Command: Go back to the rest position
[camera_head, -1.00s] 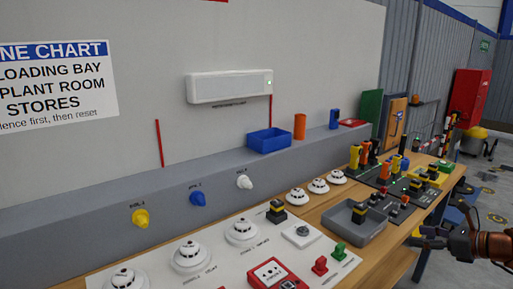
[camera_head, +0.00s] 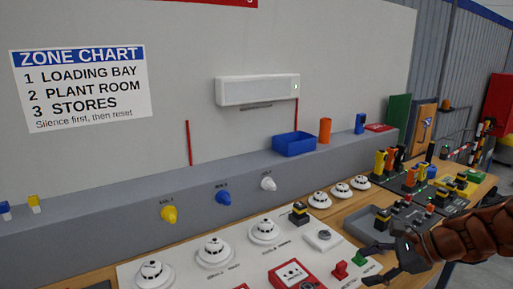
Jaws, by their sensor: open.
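My gripper (camera_head: 388,262) is at the lower right, in front of the bench's front edge. Its dark fingers are apart and nothing shows between them. My arm reaches in from the right edge.
A blue bin (camera_head: 294,144) and an orange cylinder (camera_head: 325,130) stand on the grey ledge. Several coloured items crowd the far right.

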